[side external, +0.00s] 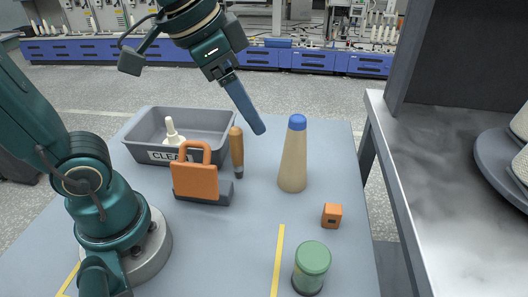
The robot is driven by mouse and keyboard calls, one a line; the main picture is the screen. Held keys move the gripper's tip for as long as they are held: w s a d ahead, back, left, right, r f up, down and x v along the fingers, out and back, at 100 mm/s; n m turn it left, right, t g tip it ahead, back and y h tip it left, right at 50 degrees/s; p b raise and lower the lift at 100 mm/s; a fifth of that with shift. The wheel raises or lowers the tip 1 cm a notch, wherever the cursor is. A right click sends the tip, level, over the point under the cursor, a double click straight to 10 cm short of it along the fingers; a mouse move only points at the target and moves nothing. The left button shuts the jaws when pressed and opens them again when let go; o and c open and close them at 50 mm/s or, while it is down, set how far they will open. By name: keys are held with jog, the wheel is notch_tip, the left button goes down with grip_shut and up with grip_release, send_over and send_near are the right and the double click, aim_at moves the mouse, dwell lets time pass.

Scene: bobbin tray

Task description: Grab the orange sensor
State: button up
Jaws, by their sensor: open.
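The orange sensor (332,215) is a small orange block with a dark face. It sits on the blue-grey table near its right edge. My gripper (255,124) hangs above the table, up and to the left of the sensor and well apart from it. Its fingers line up in this view, so the gap between them is hidden. I see nothing held at its tips.
A tan cone with a blue top (293,160) stands behind the sensor, and a green-lidded jar (312,262) in front. An orange-handled tool (196,182), a wooden-handled item (237,150) and a grey bin (218,117) holding a white bottle (174,134) are left. A grey shelf (430,160) stands right.

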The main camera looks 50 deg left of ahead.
jog(key=w+d+f+m+g, duration=0.1)
jog(key=w+d+m, duration=0.2)
jog(key=w, duration=0.3)
jog(key=m+g, duration=0.2)
jog(key=g, duration=0.1)
send_over(331, 208)
jog(key=w, duration=0.1)
jog(key=f, duration=1.1)
jog(key=shift+a+f, duration=0.15)
jog(key=shift+a, duration=0.2)
jog(key=shift+m+g, duration=0.4)
jog(key=shift+g, duration=0.2)
jog(key=f, duration=0.4)
jog(key=s+f, duration=0.1)
jog(key=f, duration=0.1)
jog(key=shift+d+f, duration=0.15)
jog(key=shift+d, duration=0.2)
jog(key=shift+f, duration=0.65)
grip_shut()
